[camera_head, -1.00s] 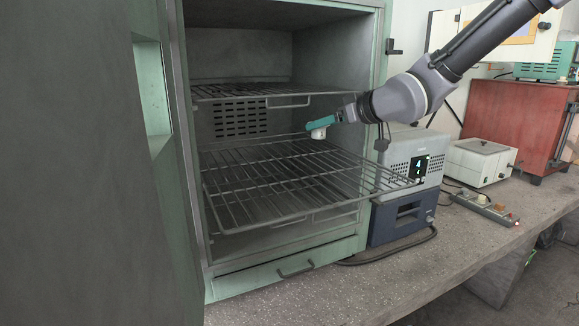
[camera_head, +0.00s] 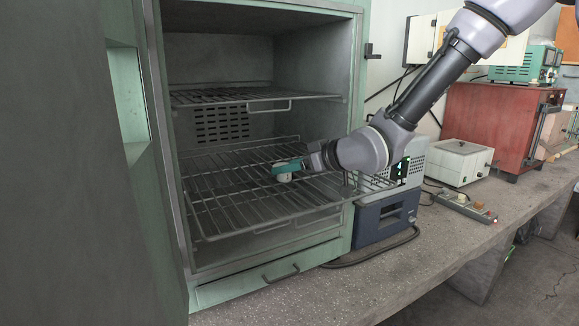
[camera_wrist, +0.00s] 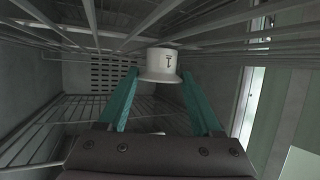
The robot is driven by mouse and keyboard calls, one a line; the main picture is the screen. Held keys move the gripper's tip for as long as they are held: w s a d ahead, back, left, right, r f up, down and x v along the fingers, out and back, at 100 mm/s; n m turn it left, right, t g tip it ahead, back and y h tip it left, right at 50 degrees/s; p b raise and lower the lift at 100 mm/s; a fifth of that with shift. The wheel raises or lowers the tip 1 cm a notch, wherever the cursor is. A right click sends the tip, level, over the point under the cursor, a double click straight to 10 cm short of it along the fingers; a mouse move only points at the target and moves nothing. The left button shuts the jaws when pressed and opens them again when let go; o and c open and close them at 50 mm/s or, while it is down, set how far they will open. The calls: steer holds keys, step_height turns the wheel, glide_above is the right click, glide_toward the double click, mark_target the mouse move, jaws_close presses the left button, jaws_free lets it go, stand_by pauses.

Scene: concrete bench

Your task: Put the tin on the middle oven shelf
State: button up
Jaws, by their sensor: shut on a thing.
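The white tin (camera_head: 284,177) is inside the open oven, upright, low over the pulled-out wire shelf (camera_head: 225,215) below the upper one. I cannot tell whether its base touches the wires. My gripper (camera_head: 288,167) reaches in from the right, its teal fingers shut on the tin. In the wrist view the tin (camera_wrist: 161,66) sits between the two fingertips (camera_wrist: 158,80), with a dark mark on its side.
An upper wire shelf (camera_head: 255,96) is above my gripper. The open oven door (camera_head: 75,200) stands at the left. A grey-blue device (camera_head: 385,215) stands on the bench close by the oven's right side. The shelf around the tin looks bare.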

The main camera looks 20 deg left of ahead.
steer(key=o, duration=1.3)
steer(key=shift+o, duration=0.2)
steer(key=shift+d+r, duration=0.1)
steer(key=v, duration=1.1)
steer(key=shift+s+d, duration=0.2)
steer(key=shift+d, duration=0.2)
